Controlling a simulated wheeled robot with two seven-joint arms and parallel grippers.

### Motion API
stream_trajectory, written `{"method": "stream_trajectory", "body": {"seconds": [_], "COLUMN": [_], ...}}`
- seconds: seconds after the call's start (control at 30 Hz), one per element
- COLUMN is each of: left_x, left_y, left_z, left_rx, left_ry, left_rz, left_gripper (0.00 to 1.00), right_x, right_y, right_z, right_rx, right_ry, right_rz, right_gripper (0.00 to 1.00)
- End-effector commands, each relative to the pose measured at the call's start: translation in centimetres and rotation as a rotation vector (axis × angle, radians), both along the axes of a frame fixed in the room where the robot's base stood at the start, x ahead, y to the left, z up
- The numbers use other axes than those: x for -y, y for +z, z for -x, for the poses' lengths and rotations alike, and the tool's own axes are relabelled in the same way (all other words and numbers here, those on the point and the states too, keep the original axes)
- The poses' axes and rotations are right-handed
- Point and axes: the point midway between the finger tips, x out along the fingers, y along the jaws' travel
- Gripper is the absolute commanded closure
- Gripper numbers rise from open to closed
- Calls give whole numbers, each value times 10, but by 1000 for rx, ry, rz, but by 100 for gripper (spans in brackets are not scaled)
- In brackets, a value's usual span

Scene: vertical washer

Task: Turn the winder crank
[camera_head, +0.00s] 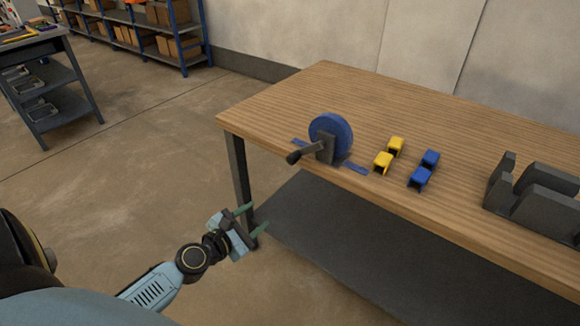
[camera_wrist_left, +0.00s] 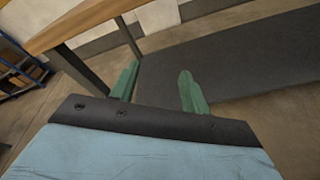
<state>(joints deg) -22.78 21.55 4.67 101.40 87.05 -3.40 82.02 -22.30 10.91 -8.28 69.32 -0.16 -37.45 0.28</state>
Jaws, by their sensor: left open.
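The winder (camera_head: 331,136) stands near the left end of the wooden table, with a blue round drum and a dark upright bracket on blue base strips. Its dark crank (camera_head: 306,152) points to the left and slightly down, with the handle knob over the table's front edge. My left gripper (camera_head: 256,219) is open and empty, in front of the table and below its top, apart from the crank. Its green fingers also show in the left wrist view (camera_wrist_left: 158,90), facing the lower shelf. The winder is not visible in the wrist view. My right gripper is not in view.
A dark grey holder (camera_head: 536,205) stands farther right. The table leg (camera_head: 238,172) and dark lower shelf (camera_head: 330,240) are close to my left gripper.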

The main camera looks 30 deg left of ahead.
Motion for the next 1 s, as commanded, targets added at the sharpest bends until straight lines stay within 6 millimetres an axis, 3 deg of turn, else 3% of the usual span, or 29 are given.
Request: {"method": "stream_trajectory", "body": {"seconds": [0.03,0.1,0.2,0.3,0.47,0.7,1.0], "left_x": [1,3,5,7,8,11,15], "left_y": [26,55,82,94,98,97,96], "left_z": [-5,-8,-10,-13,-29,-71,-121], "left_rx": [55,108,152,171,175,174,173], "left_ry": [15,26,28,25,25,25,25], "left_rz": [123,279,425,490,504,498,497], "left_gripper": [54,54,54,54,54,54,54], "right_x": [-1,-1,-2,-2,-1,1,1], "right_y": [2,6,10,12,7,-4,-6], "right_z": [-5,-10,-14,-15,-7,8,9], "right_rx": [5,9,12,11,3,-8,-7], "right_ry": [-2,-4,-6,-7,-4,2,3], "right_rz": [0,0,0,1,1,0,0], "right_gripper": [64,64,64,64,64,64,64]}}
